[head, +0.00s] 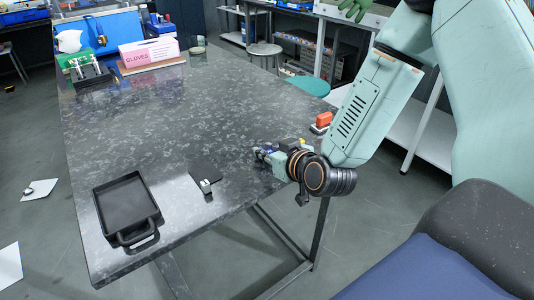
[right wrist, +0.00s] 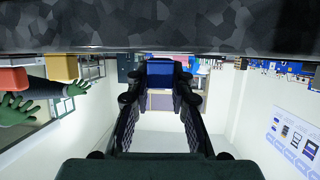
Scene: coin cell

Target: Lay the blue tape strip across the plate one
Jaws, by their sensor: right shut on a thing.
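My right gripper (head: 262,153) is at the right edge of the table, low by the tabletop. In the right wrist view its two dark fingers (right wrist: 160,92) close on a blue piece (right wrist: 160,72), which looks like the blue tape strip. In the head view the piece is too small to make out clearly. A flat dark plate (head: 206,168) lies on the table left of the gripper, apart from it, with a small pale metallic piece (head: 206,186) at its front edge. I cannot tell for sure that this is plate one. My left gripper is out of view.
A black tray with a handle (head: 109,216) stands at the front left. The table's middle is clear.

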